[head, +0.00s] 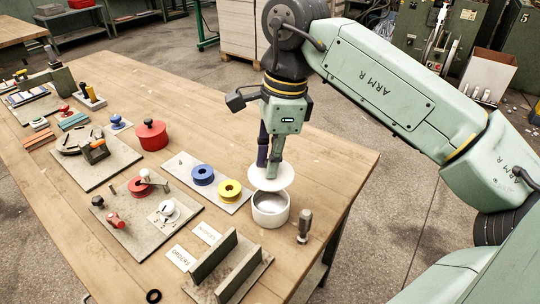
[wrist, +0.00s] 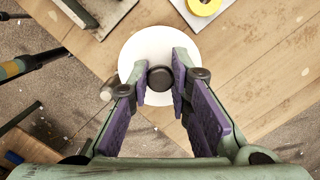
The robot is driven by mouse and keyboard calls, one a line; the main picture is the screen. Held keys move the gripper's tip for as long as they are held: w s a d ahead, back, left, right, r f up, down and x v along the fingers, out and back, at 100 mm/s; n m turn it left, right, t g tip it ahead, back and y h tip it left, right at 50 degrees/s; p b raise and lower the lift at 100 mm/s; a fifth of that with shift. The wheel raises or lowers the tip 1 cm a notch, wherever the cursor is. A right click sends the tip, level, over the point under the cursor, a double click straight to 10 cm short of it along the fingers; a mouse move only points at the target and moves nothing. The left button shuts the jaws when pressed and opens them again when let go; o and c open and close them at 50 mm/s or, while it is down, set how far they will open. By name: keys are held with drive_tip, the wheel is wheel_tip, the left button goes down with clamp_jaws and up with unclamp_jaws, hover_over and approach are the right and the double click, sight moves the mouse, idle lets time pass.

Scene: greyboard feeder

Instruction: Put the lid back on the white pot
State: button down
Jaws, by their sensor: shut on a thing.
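The white pot (head: 270,211) stands open on the wooden table near its right edge. The round white lid (head: 284,178) hangs just above the pot and partly overlaps its far rim in the head view. My gripper (head: 271,172) is shut on the lid's dark knob. In the wrist view the lid (wrist: 148,45) lies beyond my fingers, with the dark knob (wrist: 160,78) between the fingertips of my gripper (wrist: 160,80). The wrist view does not show the pot; the lid and fingers hide what is below.
A slotted grey stand (head: 228,268) is in front. A red pot (head: 151,134) stands farther left.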

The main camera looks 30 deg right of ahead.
drive_tip(key=shift+f+b, duration=2.25)
drive_tip(key=shift+f, duration=0.95)
drive_tip(key=shift+f+b, duration=0.15)
drive_tip(key=shift+b, duration=0.45)
idle(0.4)
drive_tip(key=c, duration=1.4)
unclamp_jaws()
drive_tip(key=o, duration=0.5)
